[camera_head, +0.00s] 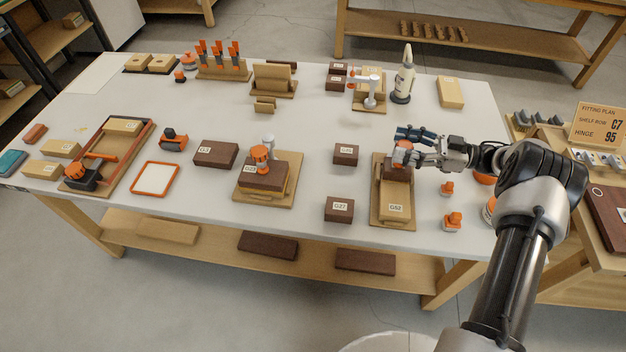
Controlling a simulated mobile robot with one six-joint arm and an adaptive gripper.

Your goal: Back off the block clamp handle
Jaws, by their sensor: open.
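The block clamp (388,216) stands on a wooden base near the right end of the white bench. It has a dark brown block at its back and a light block labelled G52 (396,208) at its front. The orange clamp handle (402,147) shows at the back of the clamp, partly hidden by my gripper. My gripper (405,143) is open at the handle, reaching in from the right. I cannot tell whether the fingers touch the handle.
A second fixture with an orange knob (260,153) stands left of the clamp. Dark blocks (339,209) lie between them. Small orange parts (452,222) sit right of the clamp. A white glue bottle (403,77) stands behind it.

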